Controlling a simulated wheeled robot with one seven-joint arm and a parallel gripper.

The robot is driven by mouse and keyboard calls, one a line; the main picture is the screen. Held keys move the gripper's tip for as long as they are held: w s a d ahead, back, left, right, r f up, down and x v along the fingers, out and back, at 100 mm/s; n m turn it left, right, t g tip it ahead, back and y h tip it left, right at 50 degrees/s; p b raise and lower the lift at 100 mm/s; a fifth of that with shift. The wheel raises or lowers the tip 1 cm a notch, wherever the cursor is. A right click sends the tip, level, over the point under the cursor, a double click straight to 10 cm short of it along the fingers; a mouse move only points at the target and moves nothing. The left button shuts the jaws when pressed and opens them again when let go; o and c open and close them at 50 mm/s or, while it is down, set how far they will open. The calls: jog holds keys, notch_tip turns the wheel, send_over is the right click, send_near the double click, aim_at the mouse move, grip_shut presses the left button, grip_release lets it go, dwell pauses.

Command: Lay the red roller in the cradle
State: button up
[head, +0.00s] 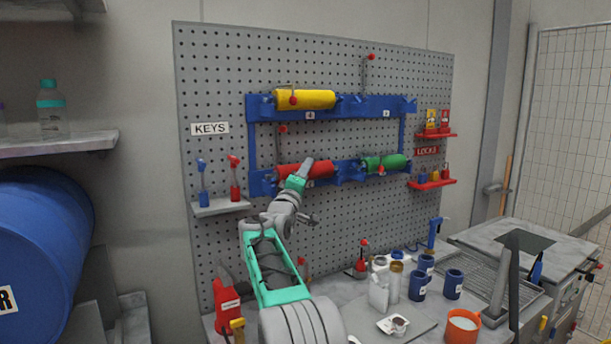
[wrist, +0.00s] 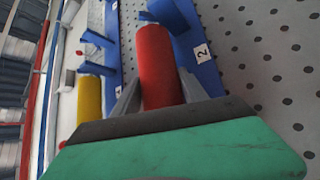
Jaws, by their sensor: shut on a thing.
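The red roller (head: 318,169) is level at the lower left place of the blue rack (head: 352,180) on the pegboard. My gripper (head: 301,172) covers part of it in the head view. In the wrist view the red roller (wrist: 160,62) lies between the two grey fingers of my gripper (wrist: 160,92), which are shut on it. A blue cradle arm (wrist: 172,14) and a plate marked 2 show close beside the roller. I cannot tell whether the roller touches the cradle or is just in front of it.
A yellow roller (head: 305,99) lies in the upper left cradle, and a green roller (head: 384,163) in the lower right one. The upper right cradle is empty. Red-knobbed levers (head: 370,58) stick out near the rack. Mugs and bottles crowd the bench below.

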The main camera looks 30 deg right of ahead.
jog(key=shift+f+b, duration=0.45)
dwell(0.5)
